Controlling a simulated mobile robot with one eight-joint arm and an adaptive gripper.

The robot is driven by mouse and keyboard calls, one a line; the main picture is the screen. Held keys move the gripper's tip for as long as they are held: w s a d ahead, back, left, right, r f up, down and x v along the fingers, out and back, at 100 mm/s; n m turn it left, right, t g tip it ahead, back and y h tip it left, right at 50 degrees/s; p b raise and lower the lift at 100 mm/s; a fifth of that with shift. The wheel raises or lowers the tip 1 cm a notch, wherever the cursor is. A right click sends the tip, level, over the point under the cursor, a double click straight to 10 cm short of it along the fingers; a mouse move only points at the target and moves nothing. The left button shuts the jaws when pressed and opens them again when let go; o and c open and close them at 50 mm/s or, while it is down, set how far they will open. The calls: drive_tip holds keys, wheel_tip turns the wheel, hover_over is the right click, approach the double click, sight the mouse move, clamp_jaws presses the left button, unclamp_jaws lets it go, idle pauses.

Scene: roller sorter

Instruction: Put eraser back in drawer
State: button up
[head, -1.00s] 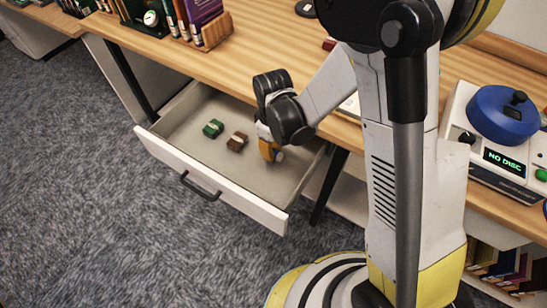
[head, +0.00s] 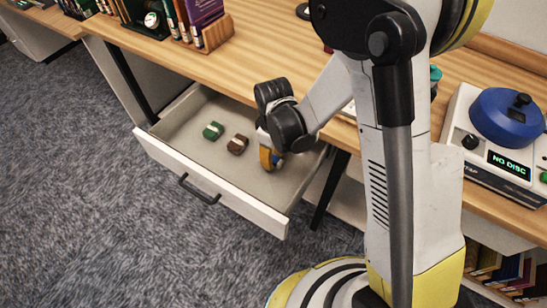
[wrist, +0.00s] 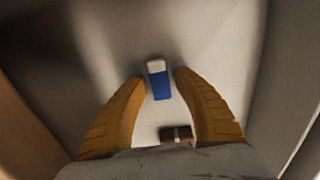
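A blue eraser with a white end (wrist: 159,84) lies in the open drawer, on its floor as far as I can tell. My gripper (wrist: 160,77) is inside the drawer above it. Its two yellow fingers are spread, with the eraser between or just beyond the tips and a gap on each side. In the head view my gripper (head: 270,161) is at the right part of the drawer (head: 215,180), and a bit of the blue eraser (head: 279,161) shows beside the fingers. The rest is hidden.
A green block (head: 213,130) and a brown block (head: 237,144) lie in the drawer to the left; the brown one (wrist: 177,134) also shows in the wrist view. The drawer walls and the desk edge (head: 330,125) are close to my gripper.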

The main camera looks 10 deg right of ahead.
wheel_tip(320, 180, up, 12)
drive_tip(key=p, duration=0.5)
wheel_tip(320, 180, up, 11)
drive_tip(key=m+t, duration=0.3)
drive_tip(key=m, duration=0.1)
hover_over(274, 159)
drive_tip(key=s+d, duration=0.3)
drive_tip(key=d, duration=0.3)
drive_tip(key=s+d+r+m+t, duration=0.4)
drive_tip(key=s+d+r+m, duration=0.2)
drive_tip(key=s+d+r, duration=0.1)
drive_tip(key=shift+s+d, duration=0.35)
drive_tip(key=shift+s, duration=0.1)
drive_tip(key=shift+a, duration=0.1)
